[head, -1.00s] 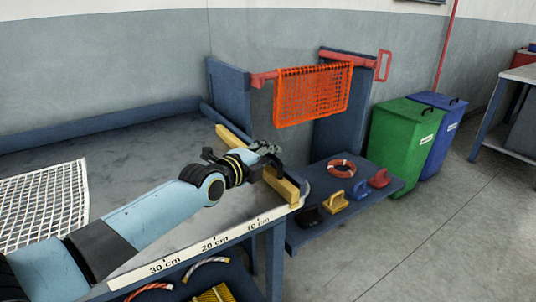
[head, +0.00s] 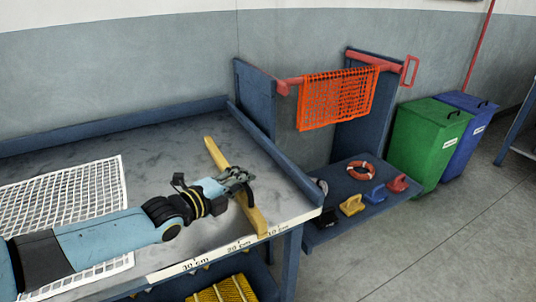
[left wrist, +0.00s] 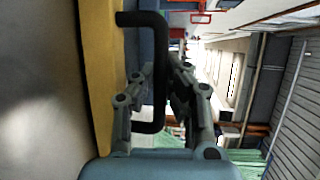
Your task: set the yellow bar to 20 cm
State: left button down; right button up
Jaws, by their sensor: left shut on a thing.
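The yellow bar (head: 216,152) lies across the grey table (head: 150,150), from near its back to its front edge. Its front end is over the scale strip (head: 215,255), between the 20 cm and 10 cm marks. My left gripper (head: 240,178) is at the middle of the bar. In the left wrist view, the bar (left wrist: 98,60) runs along the left, with a black handle (left wrist: 161,45) standing off it. The gripper's fingers (left wrist: 160,95) are on either side of the handle and shut on it. My right gripper is not in view.
A white net (head: 70,190) lies on the table's left, partly under my left arm. An orange net (head: 338,98) hangs on a red rail at the back right. A low shelf (head: 335,215) holds a ring and several coloured weights. Green (head: 425,145) and blue bins stand farther right.

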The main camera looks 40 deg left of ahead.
pick_arm(q)
jog(key=s, duration=0.1)
jog(key=s+a+p, duration=0.1)
jog(key=s, duration=0.1)
jog(key=s+a+p, duration=0.1)
jog(key=s, duration=0.1)
jog(key=shift+s+f, duration=0.2)
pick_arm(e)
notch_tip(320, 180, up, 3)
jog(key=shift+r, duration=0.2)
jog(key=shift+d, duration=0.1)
pick_arm(q)
jog(key=c, duration=1.6)
grip_release()
jog(key=shift+r, duration=0.1)
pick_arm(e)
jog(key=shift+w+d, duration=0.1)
pick_arm(q)
jog(key=s, duration=0.4)
jog(key=s+r, duration=0.1)
jog(key=s, duration=0.3)
jog(key=s+r, duration=0.1)
jog(key=s, duration=0.2)
jog(key=shift+s, duration=0.4)
